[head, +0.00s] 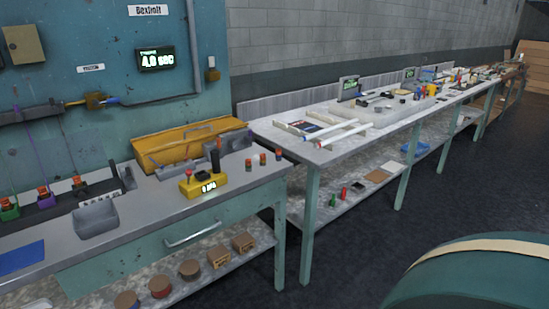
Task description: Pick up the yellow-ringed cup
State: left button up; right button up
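Three small cup-like pieces stand in a row near the right end of the near workbench: a left one (248,165), a middle one (263,159) and a right one (278,154). They look upright, with reddish-orange and darker parts. They are too small to tell which, if any, has a yellow ring. Neither of my grippers shows in the head view.
A yellow box with a display (203,184), a yellow toolbox (190,143) and a grey block (96,219) stand on the near bench (150,205). A long bench (330,152) runs to the right. A green rounded form (480,275) fills the lower right. Dark floor (350,235) lies open between.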

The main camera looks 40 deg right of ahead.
aim_at(262, 156)
jog(key=l+z, duration=0.1)
jog(key=z, duration=0.65)
